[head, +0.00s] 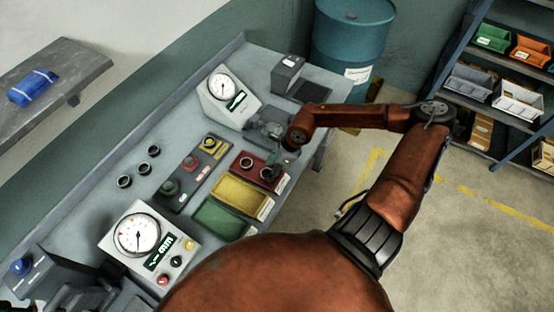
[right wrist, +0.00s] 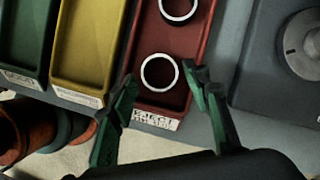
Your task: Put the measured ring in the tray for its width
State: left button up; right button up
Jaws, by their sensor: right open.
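My right gripper (head: 277,162) is over the label end of the red tray (head: 240,157). In the right wrist view, its green fingers (right wrist: 163,80) are open, one on each side of a ring (right wrist: 159,72) lying in the red tray (right wrist: 185,45). I cannot tell whether a finger touches it. A second ring (right wrist: 178,8) lies farther along the same tray. The yellow tray (head: 240,194) and green tray (head: 217,221) look empty. Three dark rings (head: 124,181) (head: 141,168) (head: 154,151) stand on the bench. My left gripper is not seen.
A dial gauge (head: 222,87) stands at the back of the bench, another dial unit (head: 138,235) at the front. A button panel (head: 190,170) lies left of the trays. A grey machine (head: 268,128) stands behind the red tray. A blue barrel (head: 352,45) is beyond the bench.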

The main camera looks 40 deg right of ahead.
jog(key=p+v, duration=0.2)
jog(key=v, duration=0.8)
jog(key=shift+f, duration=0.1)
